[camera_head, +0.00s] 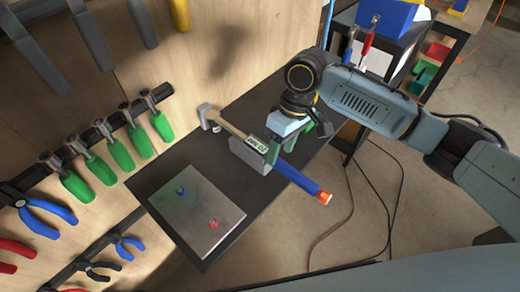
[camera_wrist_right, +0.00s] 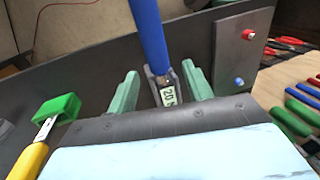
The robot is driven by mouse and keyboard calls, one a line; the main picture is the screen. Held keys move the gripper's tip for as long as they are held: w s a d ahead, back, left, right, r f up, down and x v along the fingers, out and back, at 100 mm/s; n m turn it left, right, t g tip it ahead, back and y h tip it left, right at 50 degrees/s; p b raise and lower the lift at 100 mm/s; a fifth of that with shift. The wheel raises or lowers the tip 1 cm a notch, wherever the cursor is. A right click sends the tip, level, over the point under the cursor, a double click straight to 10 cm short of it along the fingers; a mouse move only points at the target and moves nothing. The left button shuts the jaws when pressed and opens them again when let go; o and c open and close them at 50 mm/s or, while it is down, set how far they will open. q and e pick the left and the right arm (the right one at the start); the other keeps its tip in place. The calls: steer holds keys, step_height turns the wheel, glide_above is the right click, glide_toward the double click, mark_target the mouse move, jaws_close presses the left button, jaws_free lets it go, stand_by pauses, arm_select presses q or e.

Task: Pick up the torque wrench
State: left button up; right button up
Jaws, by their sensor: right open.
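The torque wrench (camera_head: 300,178) lies on a black shelf. It has a blue handle with an orange end, a small display and a thin shaft running to a head at the upper left. A grey bracket seems to support it near the display. My right gripper (camera_head: 297,140) is above the wrench at the display. In the right wrist view the wrench (camera_wrist_right: 151,35) runs between the two green fingers of my right gripper (camera_wrist_right: 162,85), which are apart with gaps on both sides. My left gripper is not in view.
A grey plate (camera_head: 185,215) with a blue and a red knob is on the shelf (camera_head: 150,185). Green-handled tools (camera_head: 120,152) and pliers (camera_head: 45,212) hang on the wooden panel at left. A yellow-handled tool (camera_wrist_right: 28,160) is close to the gripper in the wrist view.

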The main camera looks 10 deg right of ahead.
mark_target(280, 160)
steer(key=x, duration=0.4)
steer(key=shift+s+f, duration=0.1)
steer(key=shift+f, duration=0.4)
steer(key=shift+c, duration=0.3)
jaws_close()
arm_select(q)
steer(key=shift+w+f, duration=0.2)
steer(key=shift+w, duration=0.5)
